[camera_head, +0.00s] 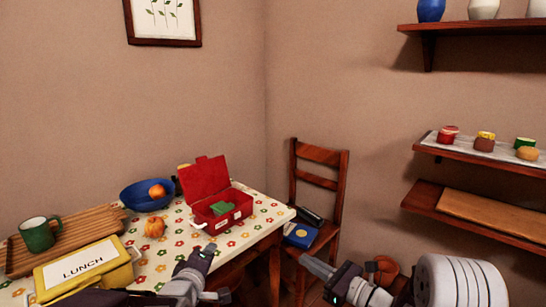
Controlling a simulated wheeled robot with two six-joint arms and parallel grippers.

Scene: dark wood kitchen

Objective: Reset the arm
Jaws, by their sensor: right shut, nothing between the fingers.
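My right gripper (308,263) is at the bottom right of centre, in front of the chair. It is shut and empty, with its arm coming in from the lower right. My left gripper (205,254) is at the bottom centre, over the front edge of the flowered table (165,268). I cannot tell from this view whether its jaws are open or shut. No object shows in it.
The table holds a yellow LUNCH box (84,268), a green mug (38,234) on a wooden board (95,226), a blue bowl (138,197) with fruit and an open red box (206,180). A chair (319,156) holds a blue item (299,235). Shelves (480,155) line the right wall.

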